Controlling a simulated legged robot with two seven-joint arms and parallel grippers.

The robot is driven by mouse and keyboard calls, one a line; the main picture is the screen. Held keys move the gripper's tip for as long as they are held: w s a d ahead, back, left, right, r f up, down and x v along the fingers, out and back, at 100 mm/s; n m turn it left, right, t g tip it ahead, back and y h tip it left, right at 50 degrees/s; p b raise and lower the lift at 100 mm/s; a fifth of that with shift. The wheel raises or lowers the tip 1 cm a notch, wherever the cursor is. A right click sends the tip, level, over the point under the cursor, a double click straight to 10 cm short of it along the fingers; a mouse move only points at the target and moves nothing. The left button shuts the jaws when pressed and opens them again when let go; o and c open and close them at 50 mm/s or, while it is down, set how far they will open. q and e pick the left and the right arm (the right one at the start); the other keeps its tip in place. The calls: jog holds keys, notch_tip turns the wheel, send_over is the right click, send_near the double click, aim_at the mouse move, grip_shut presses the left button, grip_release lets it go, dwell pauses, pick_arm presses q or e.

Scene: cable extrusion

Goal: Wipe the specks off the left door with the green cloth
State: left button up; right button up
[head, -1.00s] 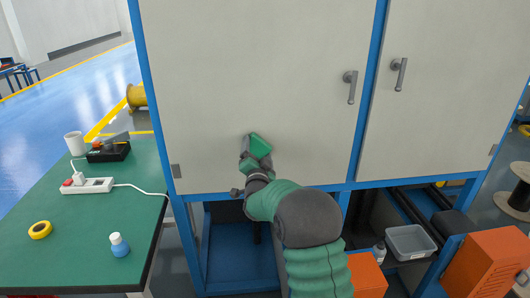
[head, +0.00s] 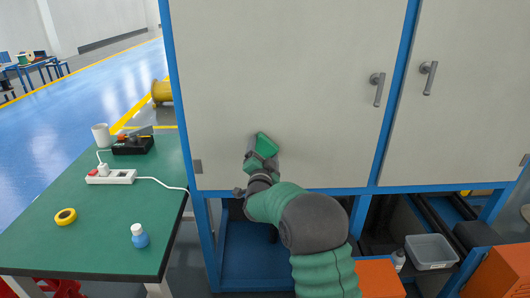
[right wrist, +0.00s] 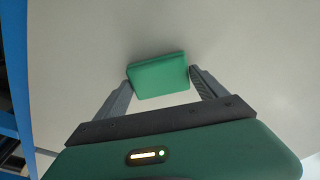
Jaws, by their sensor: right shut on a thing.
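The left door (head: 285,85) is a large pale cabinet panel in a blue frame, with a grey handle (head: 377,88) near its right edge. I see no specks on its visible face. My right gripper (head: 256,158) is at the lower middle of this door, shut on the green cloth (head: 266,145). In the right wrist view the cloth (right wrist: 159,75) is a folded green block between the two grey fingers, against or very close to the pale door surface. The right hand hides a small part of the door. My left gripper is not in view.
A green table (head: 95,225) stands at the left with a power strip (head: 110,177), yellow tape (head: 65,216), a blue-and-white bottle (head: 139,236), a white mug (head: 101,135) and a black box (head: 132,146). A grey bin (head: 431,252) and orange boxes (head: 497,272) are at lower right.

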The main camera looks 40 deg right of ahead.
jog(key=v, duration=0.3)
jog(key=b+v, duration=0.1)
jog(key=v, duration=0.1)
jog(key=shift+s+a+r+b, duration=0.1)
jog(key=shift+s+r+b, duration=0.15)
jog(key=shift+s, duration=0.2)
jog(key=shift+b+v, duration=0.35)
jog(key=shift+v, duration=1.15)
